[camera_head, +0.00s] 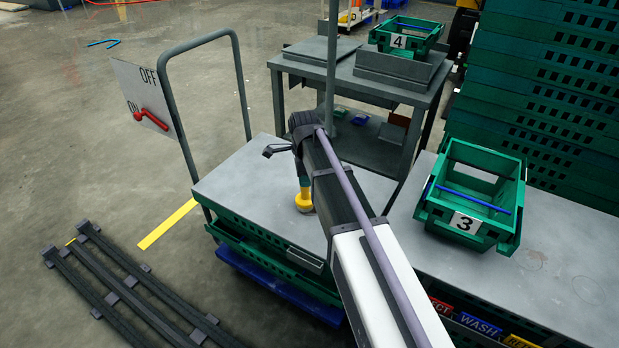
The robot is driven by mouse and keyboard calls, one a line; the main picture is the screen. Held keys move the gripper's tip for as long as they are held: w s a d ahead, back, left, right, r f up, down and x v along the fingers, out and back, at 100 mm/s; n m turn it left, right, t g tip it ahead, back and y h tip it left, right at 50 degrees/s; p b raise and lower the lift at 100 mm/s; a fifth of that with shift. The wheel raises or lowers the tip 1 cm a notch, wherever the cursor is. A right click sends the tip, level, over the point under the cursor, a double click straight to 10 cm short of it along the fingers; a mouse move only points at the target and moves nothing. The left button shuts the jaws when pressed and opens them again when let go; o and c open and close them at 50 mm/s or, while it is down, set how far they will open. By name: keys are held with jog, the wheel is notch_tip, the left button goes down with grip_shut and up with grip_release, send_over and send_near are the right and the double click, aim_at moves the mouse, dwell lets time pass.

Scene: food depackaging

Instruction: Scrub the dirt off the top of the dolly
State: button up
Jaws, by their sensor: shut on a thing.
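The dolly (240,182) has a flat grey top and a tall grey hoop handle at its left. No distinct dirt patch can be made out on the part of its top that shows. My gripper (303,177) points down over the dolly's top, mostly hidden behind my wrist. It is shut on a scrubber (304,201) with a yellow, round lower end and a teal upper part. The scrubber stands roughly upright, its yellow end at the grey top; firm contact cannot be told. My arm hides the right part of the top.
A grey workbench (450,76) with a green crate marked 4 (405,36) stands behind. At right, a green crate marked 3 (467,222) sits on a grey counter (575,262). An ON/OFF panel (130,85) with a red lever stands left. Dark rails (120,290) lie on the floor.

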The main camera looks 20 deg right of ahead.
jog(key=shift+w+d, duration=0.3)
jog(key=shift+s+d, duration=2.9)
jog(key=shift+s, duration=0.15)
jog(key=shift+w+a, duration=2.95)
jog(key=shift+w, duration=0.15)
notch_tip(320, 180, up, 6)
jog(key=p, duration=0.6)
